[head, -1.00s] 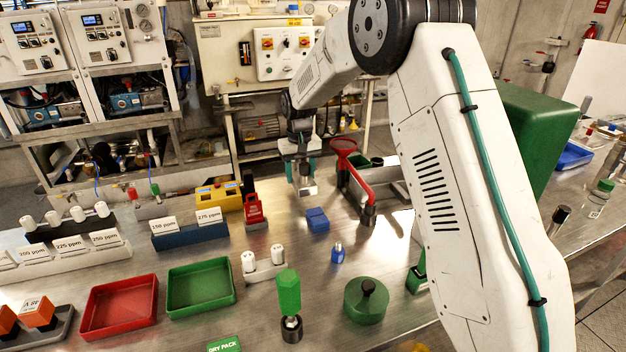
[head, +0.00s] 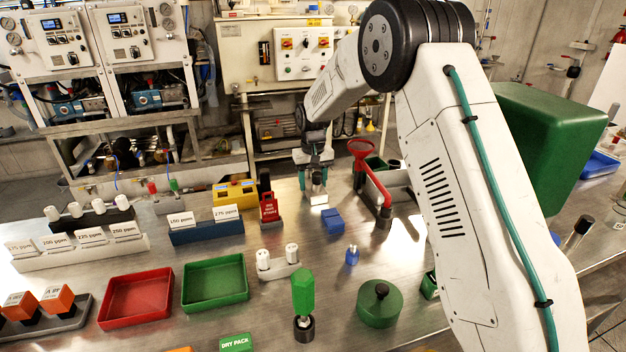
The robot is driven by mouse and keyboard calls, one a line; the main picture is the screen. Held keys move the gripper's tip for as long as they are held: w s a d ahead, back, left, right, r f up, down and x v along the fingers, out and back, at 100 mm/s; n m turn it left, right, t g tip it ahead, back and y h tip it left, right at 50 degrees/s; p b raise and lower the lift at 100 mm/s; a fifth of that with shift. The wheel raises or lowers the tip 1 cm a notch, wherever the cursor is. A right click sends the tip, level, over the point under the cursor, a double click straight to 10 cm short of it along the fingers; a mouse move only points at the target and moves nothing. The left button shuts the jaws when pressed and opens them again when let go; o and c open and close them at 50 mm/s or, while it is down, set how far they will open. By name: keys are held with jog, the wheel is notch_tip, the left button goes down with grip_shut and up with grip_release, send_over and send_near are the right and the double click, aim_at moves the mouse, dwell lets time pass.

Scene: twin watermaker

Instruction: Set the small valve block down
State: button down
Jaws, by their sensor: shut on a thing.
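My gripper (head: 316,178) is at the back middle of the steel bench, pointing down with its teal fingers around the small valve block. The small valve block (head: 317,198) is a pale metal block with a dark upright part on top, between the fingers. It is low over the bench top, behind the blue block; I cannot tell whether its underside touches the bench. The gripper is shut on it, and the fingers partly hide its upper part.
A blue block (head: 333,221) lies just in front. A red tagged item (head: 269,208) and a yellow box (head: 235,194) stand to the left. Bare bench lies between the red tag and blue block.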

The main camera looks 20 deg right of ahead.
jog(key=c, duration=0.6)
grip_release()
jog(key=shift+r, duration=0.1)
notch_tip(320, 180, up, 12)
jog(key=s+d+r, duration=0.1)
jog(key=s+r, duration=0.7)
jog(key=s, duration=0.1)
jog(key=s+d+r+t, duration=0.1)
jog(key=s+r, duration=0.2)
jog(key=s, duration=1)
jog(key=s+d+r, duration=0.1)
jog(key=s+r, duration=0.1)
jog(key=s, duration=1.1)
jog(key=s+f, duration=0.1)
jog(key=s, duration=0.3)
jog(key=s+f, duration=0.2)
jog(key=s, duration=0.3)
jog(key=s+f, duration=0.2)
jog(key=s, duration=0.3)
jog(key=shift+f, duration=0.2)
